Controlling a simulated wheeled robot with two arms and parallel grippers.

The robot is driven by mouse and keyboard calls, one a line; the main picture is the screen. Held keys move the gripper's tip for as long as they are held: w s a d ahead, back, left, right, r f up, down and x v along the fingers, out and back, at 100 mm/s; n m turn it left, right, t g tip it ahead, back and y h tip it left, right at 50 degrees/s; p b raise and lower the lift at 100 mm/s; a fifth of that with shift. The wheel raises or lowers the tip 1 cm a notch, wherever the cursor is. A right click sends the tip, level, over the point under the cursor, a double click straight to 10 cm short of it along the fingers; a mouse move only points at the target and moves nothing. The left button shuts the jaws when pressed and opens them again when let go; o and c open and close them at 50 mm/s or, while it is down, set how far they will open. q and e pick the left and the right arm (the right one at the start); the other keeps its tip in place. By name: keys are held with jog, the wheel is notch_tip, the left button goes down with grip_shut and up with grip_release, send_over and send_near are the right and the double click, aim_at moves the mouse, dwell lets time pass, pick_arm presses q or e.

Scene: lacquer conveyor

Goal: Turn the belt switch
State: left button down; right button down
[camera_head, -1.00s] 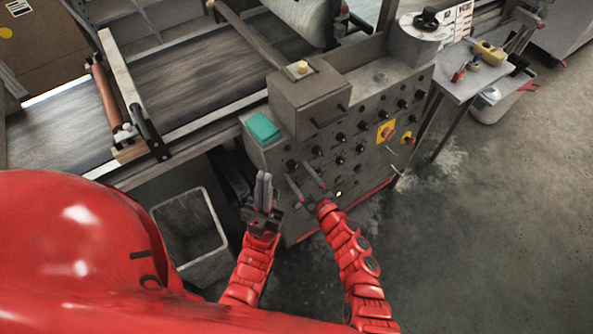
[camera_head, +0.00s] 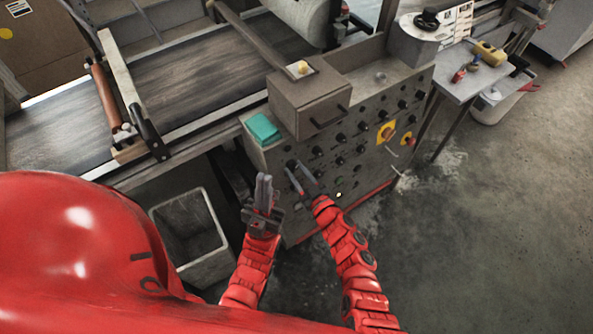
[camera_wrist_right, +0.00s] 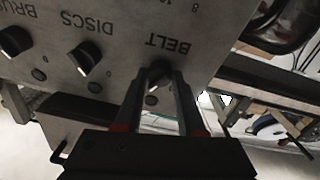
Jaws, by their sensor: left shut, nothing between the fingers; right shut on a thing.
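The grey control panel (camera_head: 360,150) of the machine carries several black knobs. In the right wrist view the belt switch (camera_wrist_right: 155,72), a dark knob, sits under the upside-down label BELT (camera_wrist_right: 168,45). My right gripper (camera_head: 294,169) reaches the panel's lower left, and its fingers are shut on this knob; they also show in the right wrist view (camera_wrist_right: 160,78). The fingers partly hide the knob. My left gripper (camera_head: 263,178) is shut and empty, pointing up, just left of the panel and apart from it.
The DISCS knob (camera_wrist_right: 88,60) and another knob (camera_wrist_right: 14,40) are left of the belt switch in the right wrist view. A teal box (camera_head: 263,128) lies on the panel's top left. A grey bin (camera_head: 190,230) stands on the floor at left.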

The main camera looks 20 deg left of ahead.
jog(key=shift+f+n, duration=0.1)
jog(key=shift+n, duration=0.4)
jog(key=n, duration=0.3)
jog(key=n+g+y+b, duration=0.1)
jog(key=n, duration=0.2)
jog(key=shift+d+n+g, duration=0.1)
jog(key=shift+n+g, duration=0.2)
jog(key=n+b, duration=0.1)
jog(key=n, duration=0.2)
jog(key=n+g+b, duration=0.1)
jog(key=n, duration=0.2)
jog(key=shift+w+d, duration=0.1)
jog(key=shift+w, duration=0.1)
jog(key=c, duration=0.5)
grip_release()
